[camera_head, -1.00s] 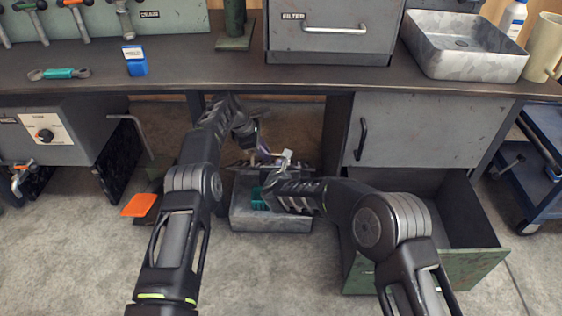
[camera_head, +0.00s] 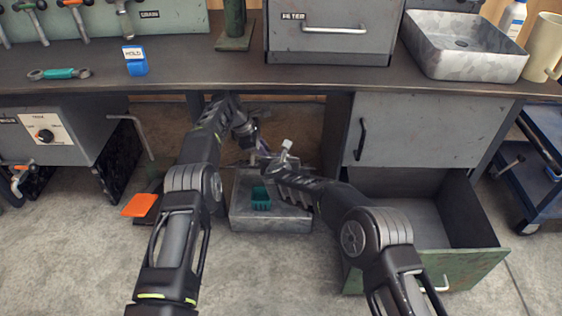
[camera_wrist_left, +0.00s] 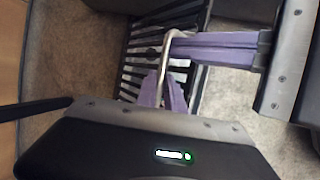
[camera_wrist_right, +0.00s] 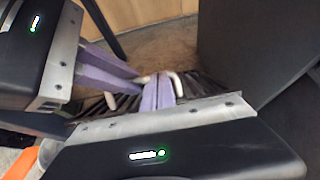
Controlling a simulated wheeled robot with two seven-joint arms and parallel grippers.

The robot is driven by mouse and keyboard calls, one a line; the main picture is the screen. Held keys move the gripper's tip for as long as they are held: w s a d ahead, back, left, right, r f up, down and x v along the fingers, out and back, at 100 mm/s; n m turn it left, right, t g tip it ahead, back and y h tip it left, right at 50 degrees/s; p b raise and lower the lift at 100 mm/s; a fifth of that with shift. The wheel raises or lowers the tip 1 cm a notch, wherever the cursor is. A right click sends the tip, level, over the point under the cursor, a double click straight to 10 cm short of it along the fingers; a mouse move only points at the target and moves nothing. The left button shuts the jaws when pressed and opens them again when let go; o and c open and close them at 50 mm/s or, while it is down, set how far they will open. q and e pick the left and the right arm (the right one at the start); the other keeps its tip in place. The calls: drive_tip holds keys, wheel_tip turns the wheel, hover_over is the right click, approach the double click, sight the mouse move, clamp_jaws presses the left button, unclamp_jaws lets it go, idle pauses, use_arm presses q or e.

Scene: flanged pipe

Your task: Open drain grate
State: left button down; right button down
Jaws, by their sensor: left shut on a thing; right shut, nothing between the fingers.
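The drain grate (camera_wrist_left: 140,62) is a panel of dark slats, seen below the grippers in the left wrist view and behind the fingers in the right wrist view (camera_wrist_right: 208,84). A bent metal handle (camera_wrist_left: 172,44) stands out from it. My left gripper (camera_wrist_left: 165,92) is shut on this handle. My right gripper (camera_wrist_right: 165,92) is shut and empty, with its purple fingertips beside the handle, close to the left fingers. In the head view the left gripper (camera_head: 262,146) and right gripper (camera_head: 268,164) meet above a grey box (camera_head: 270,222), hiding much of the grate; its tilt is unclear.
A teal basket (camera_head: 261,199) sits in the grey box under the bench. An open drawer (camera_head: 425,268) stands right of it, close to my right arm. An orange piece (camera_head: 139,205) lies on the floor at left. The bench top (camera_head: 190,72) overhangs the work space.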

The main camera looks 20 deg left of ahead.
use_arm(q)
drive_tip(key=c, duration=1.9)
unclamp_jaws()
drive_tip(key=shift+s+a+f, duration=0.25)
drive_tip(key=shift+f, duration=0.15)
use_arm(e)
drive_tip(key=shift+w+d+r, duration=0.1)
drive_tip(key=shift+w, duration=0.05)
use_arm(q)
drive_tip(key=o, duration=0.3)
drive_tip(key=shift+o, duration=0.7)
drive_tip(key=shift+r, duration=0.1)
drive_tip(key=shift+d, duration=0.15)
drive_tip(key=shift+w+d+r, duration=0.1)
drive_tip(key=shift+d, duration=0.05)
